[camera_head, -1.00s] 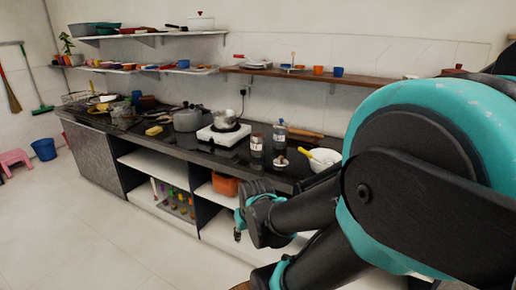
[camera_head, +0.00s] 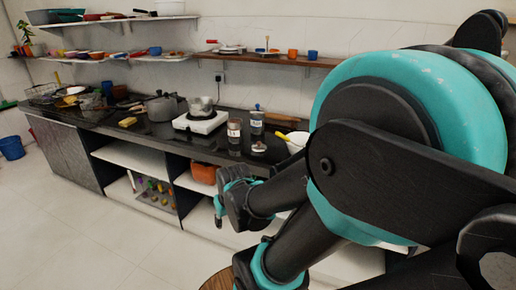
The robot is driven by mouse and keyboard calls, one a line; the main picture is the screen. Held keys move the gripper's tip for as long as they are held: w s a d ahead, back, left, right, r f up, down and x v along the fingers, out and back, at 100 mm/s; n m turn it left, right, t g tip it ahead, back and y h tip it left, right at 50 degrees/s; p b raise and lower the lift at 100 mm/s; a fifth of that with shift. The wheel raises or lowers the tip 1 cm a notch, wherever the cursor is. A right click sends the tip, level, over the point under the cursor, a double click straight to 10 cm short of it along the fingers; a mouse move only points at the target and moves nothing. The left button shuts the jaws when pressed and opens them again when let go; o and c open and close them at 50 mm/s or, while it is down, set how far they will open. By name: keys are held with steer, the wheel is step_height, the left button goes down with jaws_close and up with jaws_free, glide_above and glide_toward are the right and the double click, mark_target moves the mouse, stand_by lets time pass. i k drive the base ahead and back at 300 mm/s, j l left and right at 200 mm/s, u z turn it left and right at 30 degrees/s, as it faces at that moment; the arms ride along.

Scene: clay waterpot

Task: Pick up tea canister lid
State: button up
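A small lid-like piece with a knob (camera_head: 258,148) lies on the dark counter, in front of two jars; it is small in view, and I take it to be the tea canister lid. A glass canister with a label and dark contents (camera_head: 234,131) stands just left of it. A second clear jar (camera_head: 257,123) stands behind it. My gripper (camera_head: 219,217) appears to hang down in front of the lower cabinet, below and left of the lid and well apart from it. My arm partly hides it, and its fingers are too small to read.
A white stove (camera_head: 201,122) with a metal pot and a grey pressure cooker (camera_head: 162,107) stand left of the jars. A white bowl (camera_head: 294,141) is at right, partly behind my arm. A round wooden top (camera_head: 218,279) is at the bottom edge.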

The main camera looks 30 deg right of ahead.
mark_target(259, 147)
steer(key=i+j+z, duration=0.1)
steer(key=z, duration=0.65)
